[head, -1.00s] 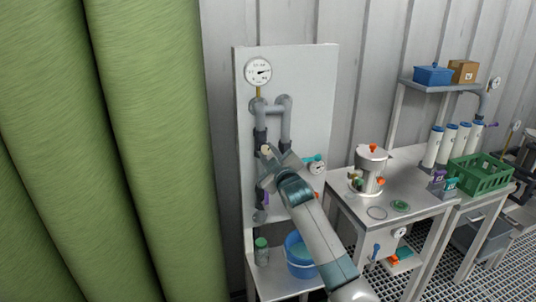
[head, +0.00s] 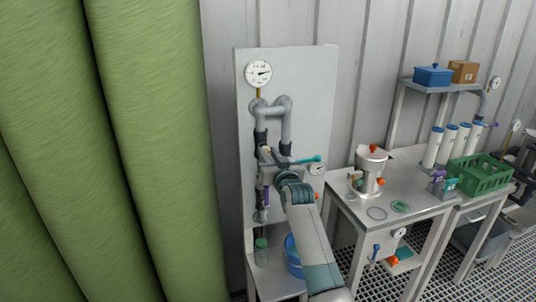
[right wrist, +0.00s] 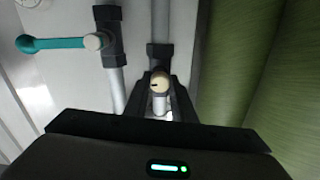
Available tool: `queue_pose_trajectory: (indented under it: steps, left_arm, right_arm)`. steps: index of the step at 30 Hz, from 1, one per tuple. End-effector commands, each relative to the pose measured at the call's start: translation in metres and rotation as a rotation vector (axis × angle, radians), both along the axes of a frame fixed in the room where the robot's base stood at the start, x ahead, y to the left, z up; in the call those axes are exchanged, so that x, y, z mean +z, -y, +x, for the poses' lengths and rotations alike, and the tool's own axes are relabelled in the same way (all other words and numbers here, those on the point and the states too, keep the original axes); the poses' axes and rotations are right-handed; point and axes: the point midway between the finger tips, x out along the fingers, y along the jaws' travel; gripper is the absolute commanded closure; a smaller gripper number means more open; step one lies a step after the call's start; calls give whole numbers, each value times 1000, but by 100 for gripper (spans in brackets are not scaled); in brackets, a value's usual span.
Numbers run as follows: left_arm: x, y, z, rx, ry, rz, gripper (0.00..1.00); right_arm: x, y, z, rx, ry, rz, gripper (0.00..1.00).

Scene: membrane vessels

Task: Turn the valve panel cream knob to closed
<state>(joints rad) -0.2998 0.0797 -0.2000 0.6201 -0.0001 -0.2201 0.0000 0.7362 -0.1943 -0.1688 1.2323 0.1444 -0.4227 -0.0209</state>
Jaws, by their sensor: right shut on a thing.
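The valve panel (head: 312,110) is a pale upright board with grey pipes and dark valve bodies. The cream knob (right wrist: 160,80) has a small dark mark and sits on the pipe line in the right wrist view. My right gripper (right wrist: 161,88) is shut on it, with one dark finger on each side. In the head view the cream knob (head: 266,151) is small and partly hidden by the gripper. My right arm reaches it from the lower right. The left gripper is not in view.
A teal valve handle (head: 308,160) sticks out sideways close by, and also shows in the right wrist view (right wrist: 50,43). A gauge (head: 259,73) is above.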

Motion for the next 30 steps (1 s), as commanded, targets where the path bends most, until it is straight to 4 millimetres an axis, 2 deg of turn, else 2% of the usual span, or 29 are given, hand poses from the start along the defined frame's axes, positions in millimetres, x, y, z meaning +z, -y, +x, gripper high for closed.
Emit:
queue_pose_trajectory:
  steps: [7,19,20,21,22,30]
  left_arm:
    - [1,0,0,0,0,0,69]
    - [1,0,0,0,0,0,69]
    - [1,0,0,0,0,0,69]
    - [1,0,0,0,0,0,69]
    - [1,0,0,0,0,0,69]
    - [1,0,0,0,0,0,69]
  right_arm:
    - [-3,-1,0,1,-26,62,99]
    - [-3,-1,0,1,-29,69,99]
    - [-3,-1,0,1,-29,69,72]
    - [-3,-1,0,1,-28,69,63]
    - [-3,-1,0,1,-28,69,58]
    - [-1,0,0,0,-24,68,58]
